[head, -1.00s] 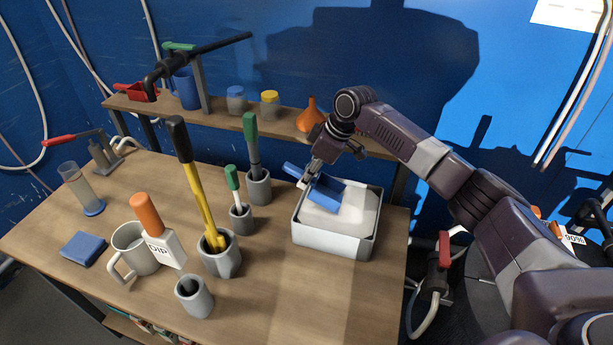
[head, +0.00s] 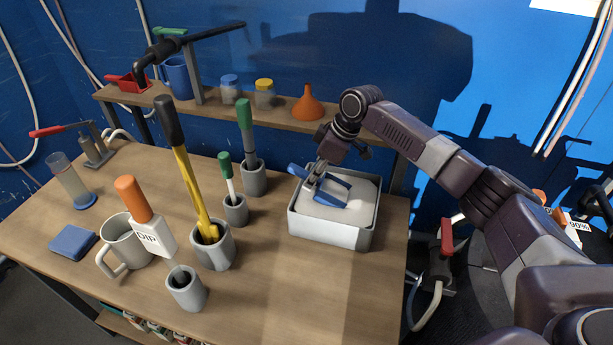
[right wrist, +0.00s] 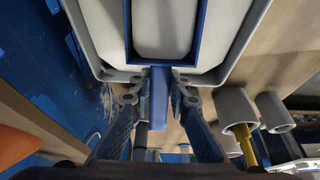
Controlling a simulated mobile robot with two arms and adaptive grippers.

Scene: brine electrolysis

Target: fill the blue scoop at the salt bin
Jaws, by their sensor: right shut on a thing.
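The salt bin (head: 328,235) is a pale grey open box at the right end of the bench, filled with white salt (head: 364,200). The blue scoop (head: 340,201) lies at the salt surface inside the bin, its handle toward the back left. White salt shows between its blue walls, also in the right wrist view (right wrist: 202,32); how deep it lies is unclear. My right gripper (head: 313,181) is shut on the scoop handle (right wrist: 159,95) above the bin's back left edge. My left gripper is not in view.
Left of the bin stand grey holders (head: 255,182) with green-handled tools and a grey pot (head: 214,250) with a yellow-shafted tool. A mug (head: 122,240) and an orange-handled DIP paddle (head: 152,235) are further left. A shelf (head: 210,109) with an orange funnel (head: 308,104) runs behind.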

